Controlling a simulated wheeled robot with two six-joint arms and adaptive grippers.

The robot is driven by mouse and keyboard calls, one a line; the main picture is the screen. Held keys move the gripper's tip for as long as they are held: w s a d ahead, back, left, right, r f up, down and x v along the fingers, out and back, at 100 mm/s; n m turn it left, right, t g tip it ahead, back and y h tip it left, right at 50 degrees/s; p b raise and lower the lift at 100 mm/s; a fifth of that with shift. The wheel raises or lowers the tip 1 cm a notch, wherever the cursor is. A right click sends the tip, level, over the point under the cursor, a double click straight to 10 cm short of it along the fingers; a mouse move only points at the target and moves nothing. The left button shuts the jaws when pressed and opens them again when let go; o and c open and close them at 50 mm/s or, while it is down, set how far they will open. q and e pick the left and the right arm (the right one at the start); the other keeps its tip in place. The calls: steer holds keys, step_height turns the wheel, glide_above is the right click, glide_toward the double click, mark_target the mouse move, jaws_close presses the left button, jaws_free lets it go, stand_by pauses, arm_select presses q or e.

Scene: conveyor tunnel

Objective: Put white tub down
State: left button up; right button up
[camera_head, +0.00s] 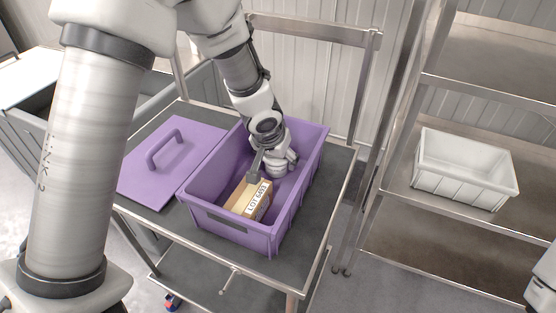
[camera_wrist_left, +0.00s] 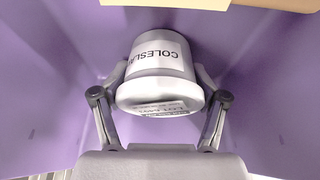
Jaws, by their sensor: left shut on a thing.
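The white tub (camera_wrist_left: 158,62) has a label reading "COLESLA", the rest cut off at its edge, and its lid end faces the wrist camera. My left gripper (camera_wrist_left: 160,78) is shut on it, one finger on each side. In the head view the tub (camera_head: 283,168) is inside the purple crate (camera_head: 236,237), toward its far end, partly hidden by my left gripper (camera_head: 272,160). I cannot tell whether the tub touches the crate floor. My right gripper is not in view.
The purple lid (camera_head: 165,185) lies left of the crate on the cart (camera_head: 325,190). A white bin (camera_head: 462,182) stands on the metal rack at right.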

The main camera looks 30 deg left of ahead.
arm_select(q)
steer(key=o, duration=1.7)
steer(key=shift+f, duration=0.2)
steer(key=shift+o, duration=0.2)
steer(key=shift+r, duration=0.1)
steer(key=shift+r+p, duration=0.3)
steer(key=shift+p, duration=0.1)
steer(key=p+v, duration=0.6)
steer(key=v, duration=0.5)
steer(key=shift+s+r, duration=0.15)
steer(key=shift+r, duration=0.15)
